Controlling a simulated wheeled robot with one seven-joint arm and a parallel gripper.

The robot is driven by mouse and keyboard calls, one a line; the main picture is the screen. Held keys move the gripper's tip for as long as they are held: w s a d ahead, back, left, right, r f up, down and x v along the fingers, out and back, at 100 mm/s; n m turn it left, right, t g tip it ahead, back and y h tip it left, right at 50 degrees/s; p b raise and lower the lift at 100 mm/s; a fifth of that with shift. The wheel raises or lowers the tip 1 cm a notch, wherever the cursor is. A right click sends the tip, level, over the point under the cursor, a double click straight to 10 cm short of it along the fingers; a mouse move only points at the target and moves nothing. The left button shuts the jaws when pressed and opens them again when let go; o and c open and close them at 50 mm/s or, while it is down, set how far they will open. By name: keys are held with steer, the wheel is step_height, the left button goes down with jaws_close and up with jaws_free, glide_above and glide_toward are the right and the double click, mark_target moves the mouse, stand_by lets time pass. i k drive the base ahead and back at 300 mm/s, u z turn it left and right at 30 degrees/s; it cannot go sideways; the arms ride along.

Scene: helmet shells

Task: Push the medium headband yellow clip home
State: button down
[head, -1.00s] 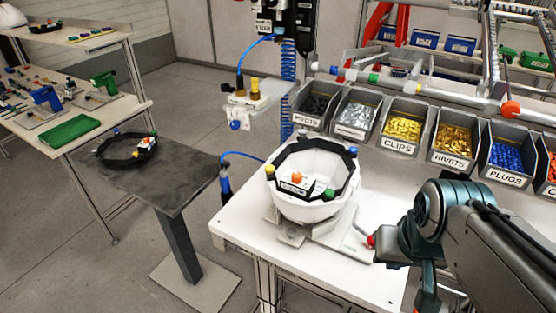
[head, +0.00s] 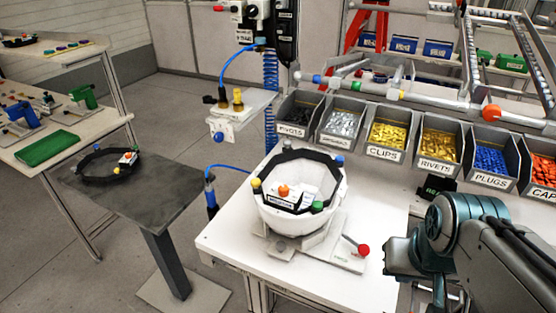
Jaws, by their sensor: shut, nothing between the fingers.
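The black headband (head: 299,207) sits in the open top of a white helmet shell (head: 285,222) on the bench. Its front label is too small to read surely. The yellow clip (head: 256,184) is at the headband's left side, at the shell rim; I cannot tell how deep it sits. An orange knob (head: 284,191) is inside the band. My arm is at the lower right, apart from the shell; my gripper is not visible.
The shell rests on a fixture (head: 300,245) with a red-knobbed lever (head: 363,250) to its right. Parts bins (head: 386,155) line the back. Another headband (head: 108,178) lies on a dark side table (head: 165,205). The bench's left front is clear.

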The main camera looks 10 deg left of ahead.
mark_target(255, 182)
steer(key=z, duration=0.55)
steer(key=i, duration=0.2)
steer(key=u, duration=1.3)
